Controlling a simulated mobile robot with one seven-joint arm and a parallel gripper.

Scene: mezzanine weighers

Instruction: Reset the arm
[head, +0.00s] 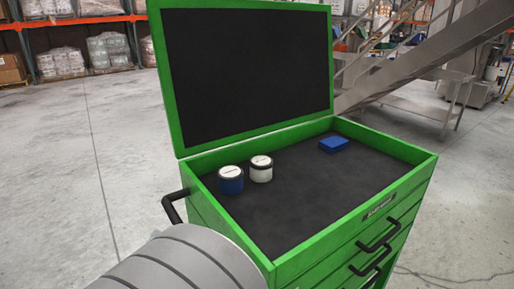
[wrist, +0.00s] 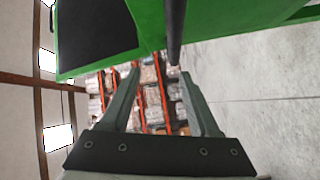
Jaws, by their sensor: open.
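My gripper (wrist: 160,72) shows in the wrist view with its two fingers spread apart and nothing between them. Behind the fingers are the far shelves and the floor, seen sideways. The green tool cabinet (wrist: 235,25) is at the top of the wrist view, with its dark handle bar running down close to the fingers; I cannot tell whether they touch. In the head view, part of my arm (head: 180,265) shows at the bottom left, beside the green tool cabinet (head: 330,240). The gripper itself is hidden in the head view.
The cabinet's lid (head: 250,70) stands open. A black side handle (head: 170,207) sticks out near my arm.

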